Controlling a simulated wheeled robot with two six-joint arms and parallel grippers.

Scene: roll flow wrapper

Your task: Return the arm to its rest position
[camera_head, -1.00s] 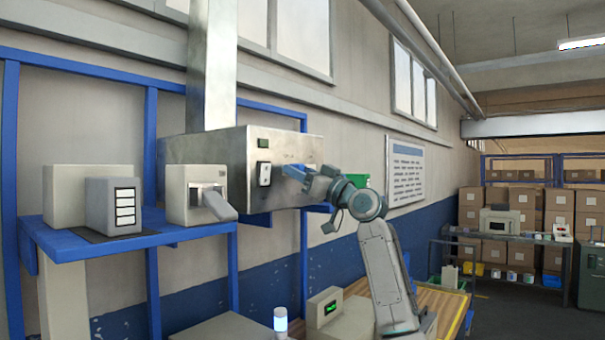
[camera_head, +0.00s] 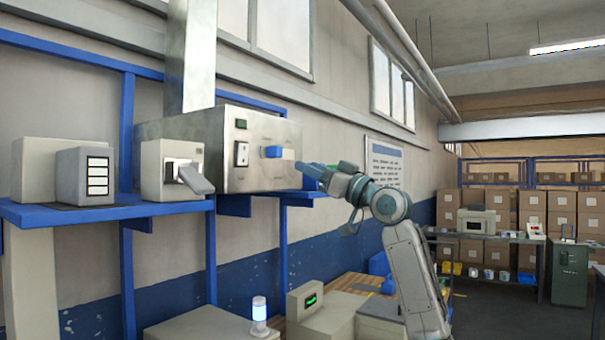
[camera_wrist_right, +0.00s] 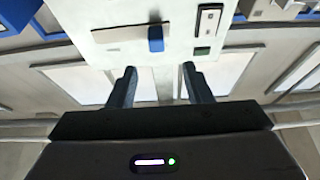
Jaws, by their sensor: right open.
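My right gripper (camera_head: 309,168) is raised in front of the metal box on the wall and is open and empty. In the right wrist view its two fingers (camera_wrist_right: 158,86) stand apart with nothing between them. The metal box (camera_head: 262,133) carries a blue knob (camera_head: 272,151), a white switch (camera_head: 242,154) and a green button (camera_head: 240,123). The blue knob also shows in the right wrist view (camera_wrist_right: 156,40), beyond the fingertips and apart from them. My left gripper is not in view.
A blue shelf (camera_head: 120,209) left of the metal box holds several grey and beige devices. Below are a beige box with a green display (camera_head: 305,302) and a lit lamp (camera_head: 259,310). Shelves of cartons (camera_head: 540,205) stand far right. The air right of the arm is clear.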

